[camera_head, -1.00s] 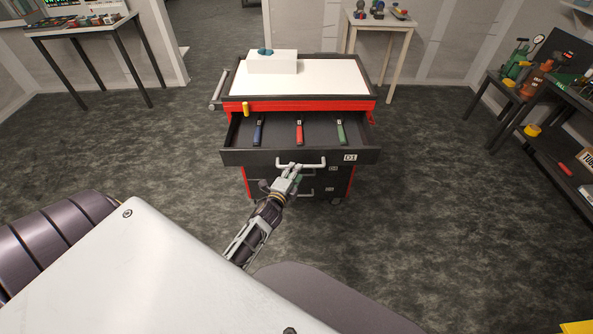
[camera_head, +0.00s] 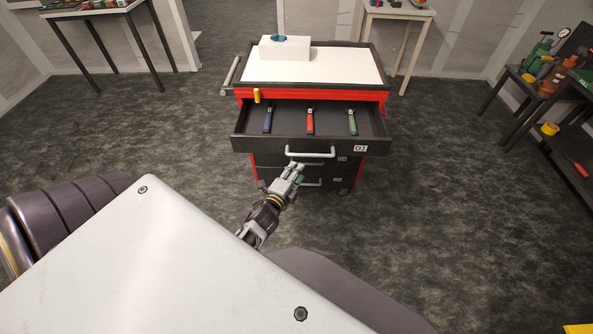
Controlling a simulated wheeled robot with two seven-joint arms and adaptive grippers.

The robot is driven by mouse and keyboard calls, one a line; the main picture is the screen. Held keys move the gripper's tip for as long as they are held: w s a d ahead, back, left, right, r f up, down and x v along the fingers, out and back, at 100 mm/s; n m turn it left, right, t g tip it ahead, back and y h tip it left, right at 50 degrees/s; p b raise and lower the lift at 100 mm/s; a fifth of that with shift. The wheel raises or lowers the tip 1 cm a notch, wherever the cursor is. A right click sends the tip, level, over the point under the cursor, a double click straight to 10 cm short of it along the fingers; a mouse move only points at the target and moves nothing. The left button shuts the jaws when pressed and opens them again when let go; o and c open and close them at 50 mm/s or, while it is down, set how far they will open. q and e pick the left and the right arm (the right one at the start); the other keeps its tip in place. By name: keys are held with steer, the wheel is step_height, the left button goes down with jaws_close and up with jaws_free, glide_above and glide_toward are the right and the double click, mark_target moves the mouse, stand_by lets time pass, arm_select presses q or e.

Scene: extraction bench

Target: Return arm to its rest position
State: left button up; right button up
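My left gripper (camera_head: 295,168) is just in front of the open top drawer, below and left of the drawer's pale handle (camera_head: 312,152). Its fingertips show close to the handle, with what looks like a small gap between. The fingers are too small to tell whether they are open or shut, and I see nothing held in them. The drawer labelled D1 (camera_head: 260,145) is pulled out and holds a blue-handled tool (camera_head: 267,121), a red-handled tool (camera_head: 310,122) and a green-handled tool (camera_head: 352,122). My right gripper is not in view.
The red and black cart (camera_head: 388,85) has a white top with a white box (camera_head: 284,48) on it. A dark shelf bench (camera_head: 510,92) stands at the right. Dark carpet (camera_head: 440,220) is clear around the cart.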

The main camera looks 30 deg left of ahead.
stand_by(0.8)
arm_select(q)
steer(key=s+d+f+n+g+h, duration=0.15)
steer(key=s+f+n, duration=0.3)
steer(key=f, duration=0.55)
steer(key=s+d+f+n+g, duration=0.25)
steer(key=s+f, duration=0.35)
steer(key=f, duration=0.5)
steer(key=s+d+f+n+g, duration=0.1)
steer(key=s+f+n+g, duration=0.2)
steer(key=s+f+n, duration=0.5)
steer(key=s+d+f+m+g+h, duration=0.1)
steer(key=s+f+g, duration=0.3)
steer(key=s+f, duration=0.9)
steer(key=s+f+m+g, duration=0.1)
steer(key=s+f+g, duration=0.3)
steer(key=s+f, duration=0.9)
steer(key=w+r, duration=0.1)
steer(key=w+a+r, duration=0.1)
steer(key=r, duration=0.1)
steer(key=w+r, duration=0.1)
steer(key=shift+w+a+r, duration=0.1)
steer(key=shift+a+r, duration=0.05)
steer(key=shift+a, duration=0.15)
